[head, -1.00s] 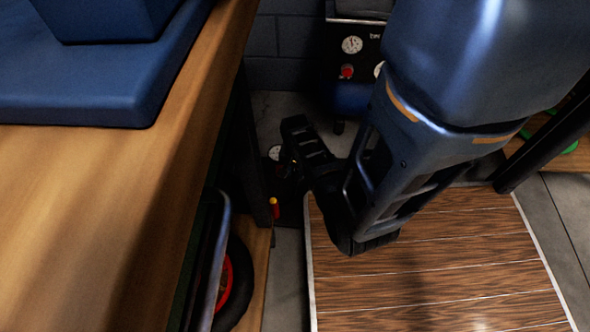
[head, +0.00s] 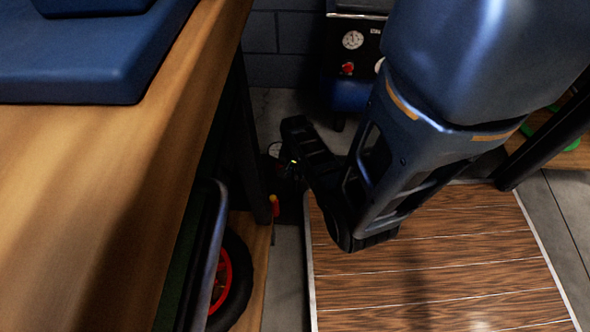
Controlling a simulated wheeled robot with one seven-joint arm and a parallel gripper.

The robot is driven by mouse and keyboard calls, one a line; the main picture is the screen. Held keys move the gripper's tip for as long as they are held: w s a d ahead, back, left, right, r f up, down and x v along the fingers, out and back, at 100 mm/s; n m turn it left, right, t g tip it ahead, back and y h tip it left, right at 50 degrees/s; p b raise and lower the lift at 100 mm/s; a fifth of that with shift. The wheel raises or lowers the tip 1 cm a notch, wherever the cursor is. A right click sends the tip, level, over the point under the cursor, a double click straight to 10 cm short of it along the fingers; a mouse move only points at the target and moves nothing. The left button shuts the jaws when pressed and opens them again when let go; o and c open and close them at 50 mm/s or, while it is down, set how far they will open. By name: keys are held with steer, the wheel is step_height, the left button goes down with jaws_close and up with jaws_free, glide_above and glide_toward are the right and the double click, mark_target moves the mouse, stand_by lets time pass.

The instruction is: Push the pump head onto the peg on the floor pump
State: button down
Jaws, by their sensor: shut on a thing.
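My gripper (head: 300,155) hangs low between the workbench and the wooden platform, seen from above and behind. Its black body hides most of what lies under it. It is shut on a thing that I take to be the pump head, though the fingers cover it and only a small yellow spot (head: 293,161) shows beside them. The floor pump appears to stand just beyond and below, where part of a round pale gauge (head: 275,149) shows left of the gripper. The peg is hidden, so I cannot tell whether the pump head touches it.
The wooden workbench (head: 110,190) with a blue block fills the left. A wheel with a red rim (head: 235,280) sits on the shelf below, near a small red-and-yellow item (head: 274,206). A compressor (head: 352,70) stands at the back. The slatted wooden platform (head: 440,280) is clear.

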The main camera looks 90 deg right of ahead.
steer(key=shift+f, duration=0.1)
steer(key=c, duration=0.7)
jaws_free()
step_height(320, 180, up, 8)
steer(key=p, duration=0.4)
steer(key=shift+w, duration=0.1)
